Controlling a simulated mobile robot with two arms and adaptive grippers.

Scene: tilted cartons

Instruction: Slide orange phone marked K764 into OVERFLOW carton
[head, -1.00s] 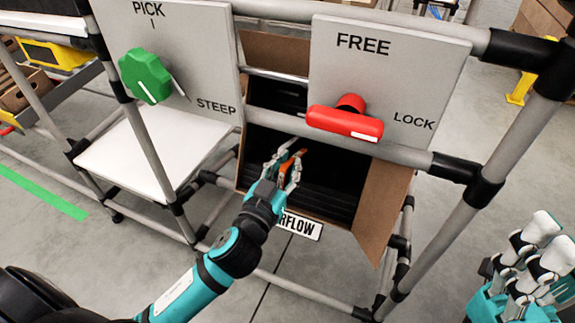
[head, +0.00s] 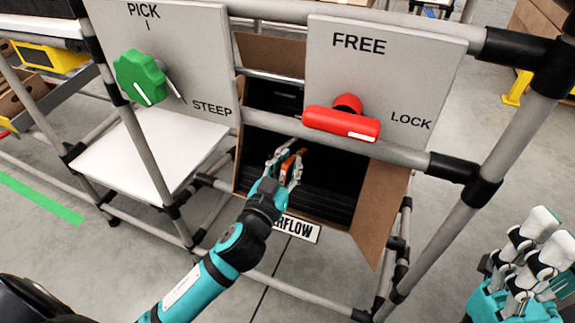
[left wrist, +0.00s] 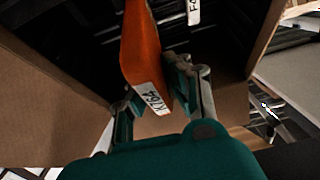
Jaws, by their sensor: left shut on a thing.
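The orange phone (left wrist: 140,52) carries a white K764 label in the left wrist view. In the head view the phone (head: 289,163) shows as a small orange piece between the fingers. My left gripper (head: 283,165) is shut on the phone at the mouth of the OVERFLOW carton (head: 382,210). The carton is a tilted brown box with a dark interior holding black slots. Its OVERFLOW sign (head: 298,229) is partly hidden by my left arm. My right gripper (head: 528,260) is at the lower right, away from the carton; its fingers appear spread and empty.
A green knob (head: 140,78) sits on the PICK/STEEP panel and a red lever (head: 342,123) on the FREE/LOCK panel, above the carton. A grey rail (head: 330,142) crosses in front of the carton. A white shelf (head: 150,160) is at left.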

